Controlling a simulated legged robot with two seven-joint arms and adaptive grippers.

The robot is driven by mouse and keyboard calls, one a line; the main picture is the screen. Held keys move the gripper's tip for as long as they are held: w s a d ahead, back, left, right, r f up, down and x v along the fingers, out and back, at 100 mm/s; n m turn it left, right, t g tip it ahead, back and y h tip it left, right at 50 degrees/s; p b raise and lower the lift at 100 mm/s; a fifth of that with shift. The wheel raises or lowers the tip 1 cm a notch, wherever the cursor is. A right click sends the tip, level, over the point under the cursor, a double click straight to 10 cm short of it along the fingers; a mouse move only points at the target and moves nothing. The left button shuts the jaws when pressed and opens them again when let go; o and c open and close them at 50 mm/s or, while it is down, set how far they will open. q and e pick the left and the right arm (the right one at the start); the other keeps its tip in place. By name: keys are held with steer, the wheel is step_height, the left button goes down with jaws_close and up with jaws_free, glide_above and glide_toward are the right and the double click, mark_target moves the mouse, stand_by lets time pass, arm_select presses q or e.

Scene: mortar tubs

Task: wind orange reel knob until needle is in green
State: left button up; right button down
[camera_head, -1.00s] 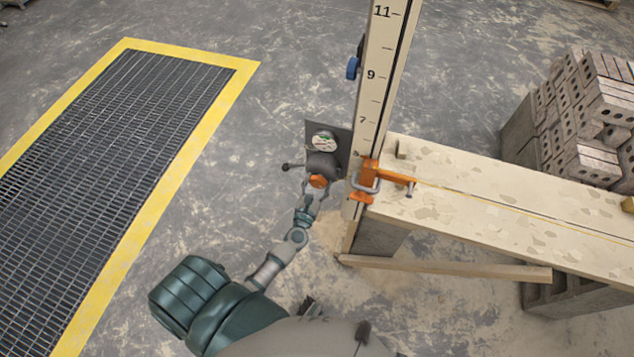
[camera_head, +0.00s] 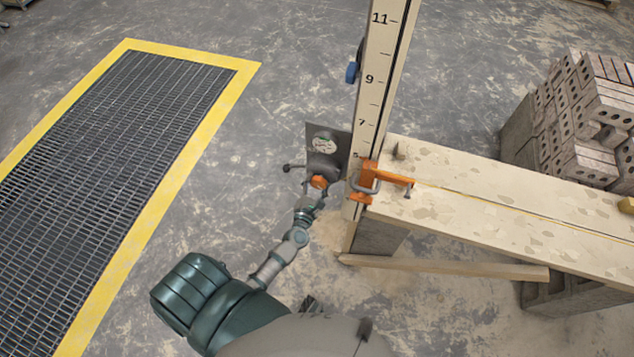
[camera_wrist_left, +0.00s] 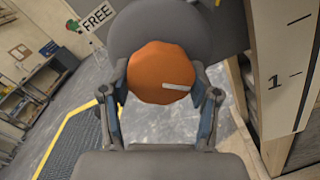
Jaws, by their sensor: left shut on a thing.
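The orange reel knob (camera_head: 319,181) sits on the front of a dark reel (camera_head: 325,165), low on a metal plate beside the tall marked post. In the left wrist view the knob (camera_wrist_left: 160,72) shows as a round orange disc with a pale bar on its right side. My left gripper (camera_head: 314,186) has a finger on each side of the knob and is shut on it. A round dial (camera_head: 324,143) with a pale face and some green is above the reel; its needle is too small to read. My right gripper is not in view.
An orange clamp (camera_head: 378,179) sits right of the reel at the post (camera_head: 374,100). A plank bench (camera_head: 500,200) runs right, with stacked bricks (camera_head: 600,105) behind. A yellow-edged floor grate (camera_head: 110,150) lies left. A small lever (camera_head: 287,168) sticks out left of the reel.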

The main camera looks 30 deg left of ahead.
arm_select(q)
steer(key=m, duration=0.2)
steer(key=m+p, duration=0.2)
steer(key=m, duration=0.1)
steer(key=shift+r+m, duration=0.3)
steer(key=m+p, duration=0.2)
steer(key=m, duration=0.3)
steer(key=shift+d+m+p, duration=0.1)
steer(key=shift+m+p, duration=0.2)
steer(key=shift+p, duration=0.05)
steer(key=shift+m, duration=0.4)
steer(key=m+p, duration=0.2)
steer(key=m, duration=0.1)
steer(key=shift+s+d+m, duration=0.1)
steer(key=shift+m, duration=0.2)
steer(key=shift+f+m, duration=0.15)
steer(key=shift+m, duration=0.45)
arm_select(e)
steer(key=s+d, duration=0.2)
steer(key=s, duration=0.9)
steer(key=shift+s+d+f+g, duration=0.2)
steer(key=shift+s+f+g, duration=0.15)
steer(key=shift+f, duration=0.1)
